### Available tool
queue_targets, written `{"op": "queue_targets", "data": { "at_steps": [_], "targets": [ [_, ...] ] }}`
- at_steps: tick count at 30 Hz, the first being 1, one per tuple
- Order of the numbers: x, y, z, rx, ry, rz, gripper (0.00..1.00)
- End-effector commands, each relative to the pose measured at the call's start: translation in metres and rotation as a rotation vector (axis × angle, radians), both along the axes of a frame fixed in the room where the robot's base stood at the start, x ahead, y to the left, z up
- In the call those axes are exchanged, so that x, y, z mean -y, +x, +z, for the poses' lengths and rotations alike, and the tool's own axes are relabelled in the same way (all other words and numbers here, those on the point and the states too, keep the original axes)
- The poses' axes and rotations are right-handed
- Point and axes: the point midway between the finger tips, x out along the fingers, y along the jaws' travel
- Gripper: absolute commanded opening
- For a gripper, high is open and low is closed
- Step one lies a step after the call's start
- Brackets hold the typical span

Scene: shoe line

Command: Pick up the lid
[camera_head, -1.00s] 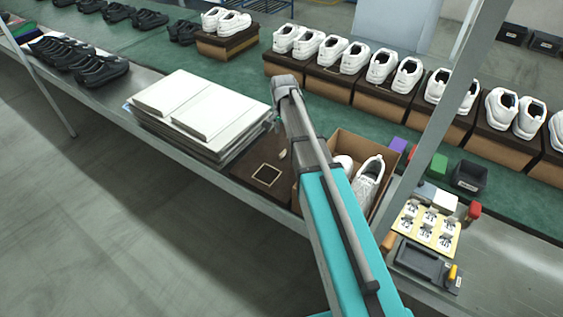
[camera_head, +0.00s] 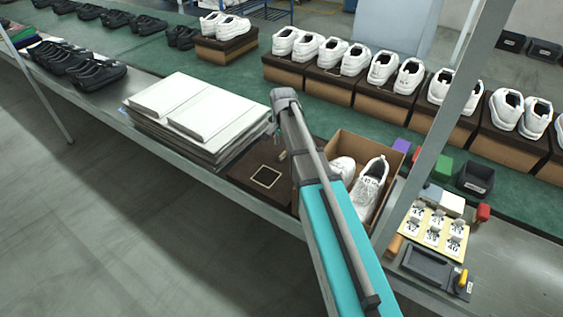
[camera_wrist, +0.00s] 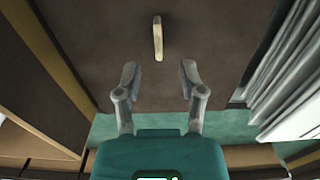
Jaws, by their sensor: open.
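The lid (camera_head: 241,181) is dark brown with a pale square outline and lies flat on the bench, between the white stack and the open shoe box. A small tan tab (camera_head: 283,155) stands at its far side, partly beside my arm. In the wrist view the lid's brown face (camera_wrist: 215,35) fills the upper middle, with the tan tab (camera_wrist: 157,38) on it. My gripper (camera_wrist: 159,75) is open and empty, its two fingers apart over the lid. The tab lies ahead of the fingertips, between their lines. My arm hides most of the gripper in the head view.
The open box (camera_head: 382,157) with white shoes stands right of the lid. A stack of white sheets (camera_head: 190,112) is close on its left. A metal post (camera_head: 440,120), a tag board (camera_head: 433,232) and small coloured blocks are farther right.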

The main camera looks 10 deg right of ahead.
Motion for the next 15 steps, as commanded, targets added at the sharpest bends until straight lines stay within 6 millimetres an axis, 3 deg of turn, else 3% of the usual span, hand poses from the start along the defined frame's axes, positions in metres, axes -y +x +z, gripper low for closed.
{"op": "queue_targets", "data": {
  "at_steps": [15],
  "targets": [
    [-0.002, -0.002, -0.013, 0.000, 0.000, 0.001, 0.51]
  ]
}}
